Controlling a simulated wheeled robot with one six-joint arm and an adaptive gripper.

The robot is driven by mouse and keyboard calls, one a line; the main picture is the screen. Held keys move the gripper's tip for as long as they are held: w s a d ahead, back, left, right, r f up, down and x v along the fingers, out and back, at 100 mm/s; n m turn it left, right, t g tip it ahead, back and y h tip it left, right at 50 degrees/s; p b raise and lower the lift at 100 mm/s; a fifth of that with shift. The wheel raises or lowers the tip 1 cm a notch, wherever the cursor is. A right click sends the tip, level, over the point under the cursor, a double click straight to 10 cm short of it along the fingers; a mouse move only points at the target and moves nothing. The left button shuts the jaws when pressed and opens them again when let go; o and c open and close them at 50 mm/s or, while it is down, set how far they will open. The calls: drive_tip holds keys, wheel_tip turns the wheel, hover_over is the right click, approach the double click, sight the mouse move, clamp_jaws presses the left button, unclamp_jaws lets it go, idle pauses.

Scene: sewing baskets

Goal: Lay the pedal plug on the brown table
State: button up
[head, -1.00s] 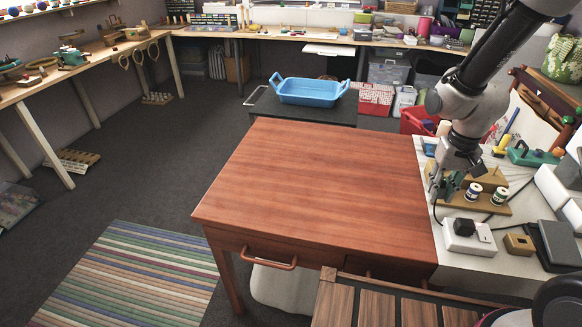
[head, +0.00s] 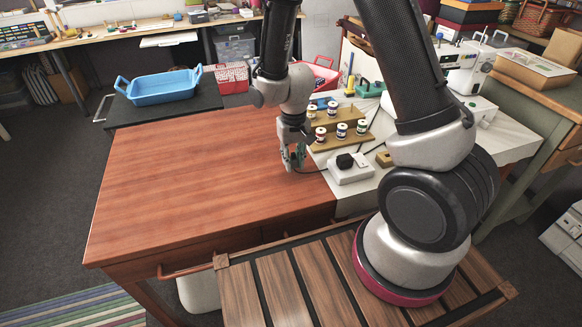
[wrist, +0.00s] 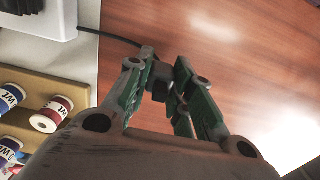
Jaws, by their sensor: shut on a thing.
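The brown table (head: 190,180) is a bare reddish wooden top; its surface also fills much of the wrist view (wrist: 240,60). My gripper (head: 293,162) is low over the table's right part, near the edge of the white worktop. In the wrist view, my green-padded fingers (wrist: 165,90) are shut on the pedal plug (wrist: 158,80), a small dark block. A black cord (wrist: 118,38) runs from it toward the white side. The fingers hide part of the plug. I cannot tell whether it touches the table.
A blue tray (head: 160,88) stands beyond the brown table. The table's left and middle are clear.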

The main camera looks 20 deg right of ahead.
sight(293, 168)
drive_tip(key=shift+f, duration=1.7)
drive_tip(key=shift+f, duration=0.1)
drive_tip(key=o, duration=0.9)
drive_tip(key=shift+c, duration=0.2)
